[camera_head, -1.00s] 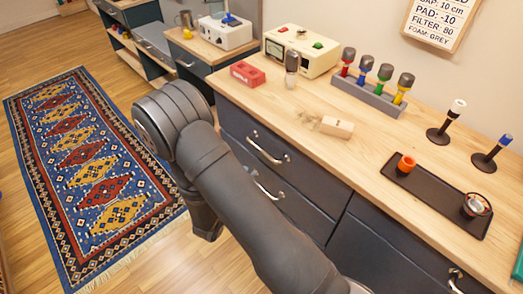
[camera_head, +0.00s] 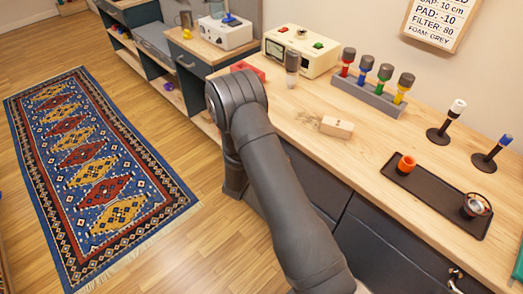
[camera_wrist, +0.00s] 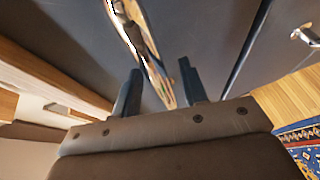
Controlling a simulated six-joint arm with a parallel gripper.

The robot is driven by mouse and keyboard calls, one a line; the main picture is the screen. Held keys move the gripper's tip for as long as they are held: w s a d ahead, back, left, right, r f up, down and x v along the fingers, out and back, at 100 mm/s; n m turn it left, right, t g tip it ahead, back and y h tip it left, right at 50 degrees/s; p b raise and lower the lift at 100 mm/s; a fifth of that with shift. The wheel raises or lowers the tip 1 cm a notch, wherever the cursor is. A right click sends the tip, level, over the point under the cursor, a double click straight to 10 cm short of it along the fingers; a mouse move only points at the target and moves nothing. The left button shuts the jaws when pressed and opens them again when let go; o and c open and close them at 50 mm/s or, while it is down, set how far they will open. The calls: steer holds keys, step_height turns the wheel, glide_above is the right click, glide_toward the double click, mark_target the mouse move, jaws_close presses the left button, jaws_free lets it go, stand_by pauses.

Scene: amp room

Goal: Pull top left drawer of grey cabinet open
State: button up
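The grey cabinet (camera_head: 318,182) has dark drawer fronts under a wooden top, and my arm hides most of its left drawers in the head view. In the wrist view, the top left drawer (camera_wrist: 75,30) fills the left and middle, its front lying flush with no gap visible. Its shiny bar handle (camera_wrist: 135,38) runs down between the two dark fingers of my gripper (camera_wrist: 160,90). The gripper is open, one finger on each side of the handle. I cannot tell whether either finger touches it. The head view does not show the fingers.
A lower drawer's handle (camera_wrist: 306,37) shows at the right of the wrist view. A patterned rug (camera_head: 95,170) lies left on clear floor.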

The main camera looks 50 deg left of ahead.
steer(key=shift+w, duration=0.2)
steer(key=shift+c, duration=0.2)
jaws_close()
steer(key=shift+s, duration=0.15)
steer(key=s, duration=3.1)
steer(key=shift+o, duration=0.2)
jaws_free()
